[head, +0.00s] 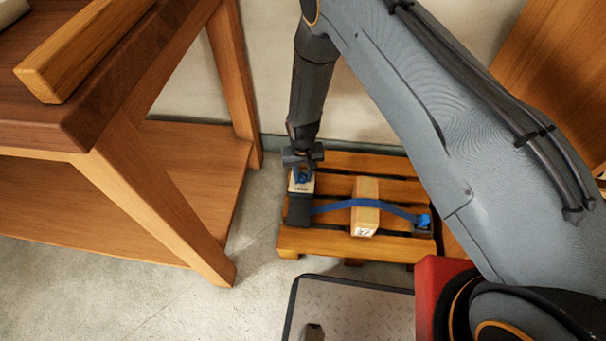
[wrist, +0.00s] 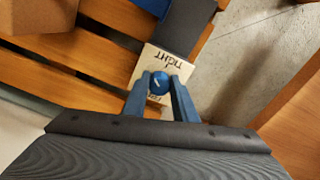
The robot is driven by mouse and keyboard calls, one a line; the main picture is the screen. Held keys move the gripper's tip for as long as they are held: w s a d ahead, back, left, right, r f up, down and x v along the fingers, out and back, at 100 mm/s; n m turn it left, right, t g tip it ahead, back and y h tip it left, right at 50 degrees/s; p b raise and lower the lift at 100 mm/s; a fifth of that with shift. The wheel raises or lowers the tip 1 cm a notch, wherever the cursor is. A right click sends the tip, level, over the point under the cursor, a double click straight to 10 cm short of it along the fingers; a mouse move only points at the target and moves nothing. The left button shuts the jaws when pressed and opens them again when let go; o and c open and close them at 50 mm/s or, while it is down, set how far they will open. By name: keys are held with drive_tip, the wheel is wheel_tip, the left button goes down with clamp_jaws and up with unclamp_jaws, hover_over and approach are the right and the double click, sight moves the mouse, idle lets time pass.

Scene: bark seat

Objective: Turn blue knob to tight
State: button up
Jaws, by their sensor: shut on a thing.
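The blue knob (wrist: 159,83) sits on a pale label plate (wrist: 183,60) with the word TIGHT printed on its far side in the wrist view. More lettering near my fingers is partly hidden. A short white mark shows on the knob's face. My gripper (wrist: 160,90) is shut on the knob, one blue finger on each side. In the head view my gripper (head: 301,172) points down over the plate at the pallet's left side. A blue strap (head: 365,204) runs from a dark block beside the plate across a cardboard box (head: 365,190) to the right.
The wooden pallet (head: 335,165) lies on the concrete floor. A wooden workbench (head: 150,160) with a lower shelf stands close on the left. A wall is behind. A dark block (head: 423,229) holds the strap's right end. Bare floor (head: 235,300) lies in front.

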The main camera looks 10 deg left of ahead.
sight(302, 176)
drive_tip(key=m+p, duration=0.1)
drive_tip(key=m, duration=0.4)
drive_tip(key=shift+a+m, duration=0.1)
drive_tip(key=shift+m, duration=0.2)
drive_tip(key=m+p, duration=0.1)
drive_tip(key=m, duration=0.3)
drive_tip(key=shift+a+m, duration=0.1)
drive_tip(key=shift+m, duration=0.3)
drive_tip(key=o, duration=1)
drive_tip(key=shift+o, duration=0.2)
drive_tip(key=shift+r, duration=0.1)
drive_tip(key=shift+r+p, duration=0.95)
drive_tip(key=shift+r, duration=2.9)
